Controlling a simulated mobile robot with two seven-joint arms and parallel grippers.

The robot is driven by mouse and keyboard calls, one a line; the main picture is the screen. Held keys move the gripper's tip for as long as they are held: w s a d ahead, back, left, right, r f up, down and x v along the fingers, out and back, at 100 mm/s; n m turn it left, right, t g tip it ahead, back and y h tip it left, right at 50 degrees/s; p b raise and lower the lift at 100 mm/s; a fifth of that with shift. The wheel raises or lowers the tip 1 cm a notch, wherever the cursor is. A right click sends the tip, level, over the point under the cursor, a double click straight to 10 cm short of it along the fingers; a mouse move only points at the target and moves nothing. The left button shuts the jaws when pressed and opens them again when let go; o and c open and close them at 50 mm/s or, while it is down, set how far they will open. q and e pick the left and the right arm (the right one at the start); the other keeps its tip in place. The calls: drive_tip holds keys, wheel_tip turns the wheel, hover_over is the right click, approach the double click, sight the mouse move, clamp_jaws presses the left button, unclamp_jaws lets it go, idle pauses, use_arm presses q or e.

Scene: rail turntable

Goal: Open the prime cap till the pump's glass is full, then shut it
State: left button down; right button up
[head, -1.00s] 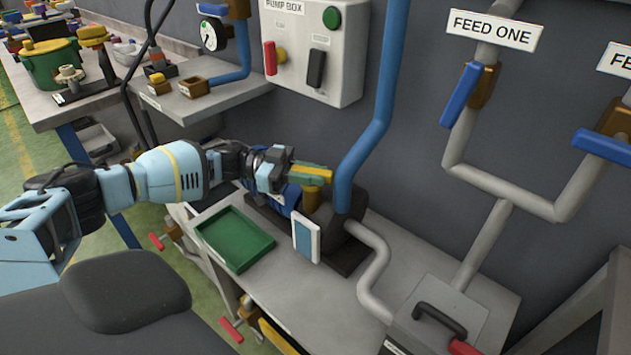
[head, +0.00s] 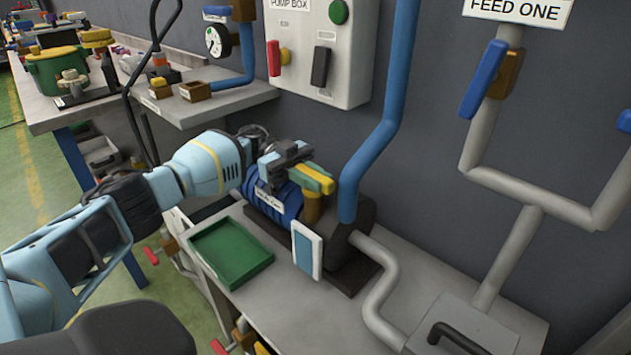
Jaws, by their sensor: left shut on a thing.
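I cannot tell whether the cap is seated or loosened. The pump's glass (head: 306,250) is a flat upright pane, pale blue with a white edge, at the pump's front. Its fill level is too small to read. My right gripper is out of view.
A green tray (head: 232,252) lies left of the pump. A blue pipe (head: 375,150) rises close beside my gripper. A pump box (head: 318,45) with red and black handles hangs behind. Grey feed pipes with a blue-handled valve (head: 484,80) are at right.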

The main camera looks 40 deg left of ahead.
use_arm(q)
drive_tip(key=shift+r, duration=0.1)
drive_tip(key=c, duration=1.3)
unclamp_jaws()
drive_tip(key=a+b, duration=0.1)
drive_tip(key=a, duration=0.1)
drive_tip(key=a+b, duration=0.1)
drive_tip(key=a, duration=0.2)
drive_tip(key=a+b, duration=0.2)
drive_tip(key=shift+w+a, duration=0.35)
drive_tip(key=shift+w, duration=0.05)
